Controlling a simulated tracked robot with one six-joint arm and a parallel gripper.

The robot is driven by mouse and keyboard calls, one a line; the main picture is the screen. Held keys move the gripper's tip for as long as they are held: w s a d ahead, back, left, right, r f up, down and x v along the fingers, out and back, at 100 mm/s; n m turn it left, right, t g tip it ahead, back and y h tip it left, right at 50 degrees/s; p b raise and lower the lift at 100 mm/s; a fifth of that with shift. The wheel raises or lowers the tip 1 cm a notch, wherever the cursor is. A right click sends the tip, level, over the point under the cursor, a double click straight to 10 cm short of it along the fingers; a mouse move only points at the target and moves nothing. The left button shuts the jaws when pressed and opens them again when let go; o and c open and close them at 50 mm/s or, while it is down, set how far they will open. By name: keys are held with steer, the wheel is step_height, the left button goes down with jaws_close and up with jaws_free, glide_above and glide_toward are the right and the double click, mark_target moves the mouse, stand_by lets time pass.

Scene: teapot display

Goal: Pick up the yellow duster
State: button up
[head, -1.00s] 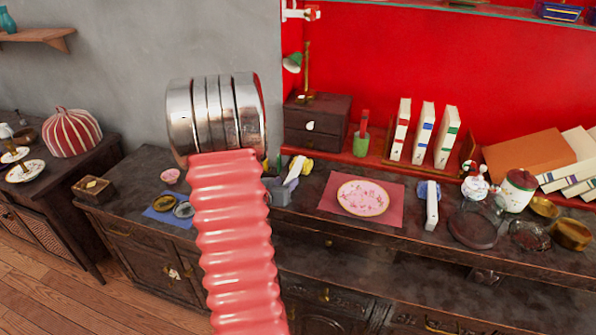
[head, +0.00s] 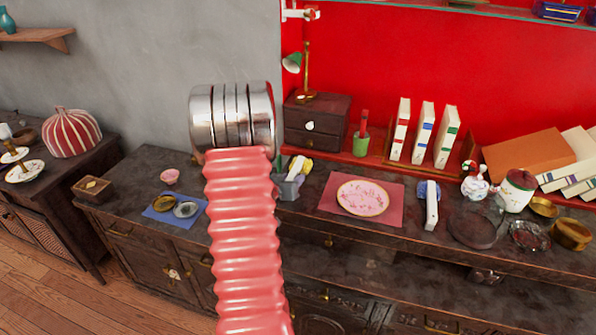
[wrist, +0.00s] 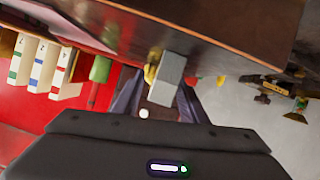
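The yellow duster (head: 306,166) lies on the dark counter, right of my arm in the head view. It has a yellow head and a pale handle. In the wrist view the yellow duster (wrist: 167,75) shows its pale handle end-on, with some yellow behind it. My gripper (wrist: 159,88) has its two dark fingers apart, with the handle between or just beyond their tips; I cannot tell if they touch it. In the head view my gripper (head: 289,187) is a small grey shape close to the handle, partly hidden by my arm.
A pink plate (head: 362,197) on a red mat lies to the right. Beyond it is a blue duster (head: 431,205). A small drawer box (head: 317,122) and a green cup (head: 361,145) stand behind. A blue mat (head: 161,213) with small dishes lies to the left.

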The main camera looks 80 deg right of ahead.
steer(key=shift+c, duration=0.3)
jaws_close()
steer(key=shift+r, duration=0.1)
step_height(320, 180, up, 10)
steer(key=shift+f, duration=0.1)
stand_by(0.7)
stand_by(1.0)
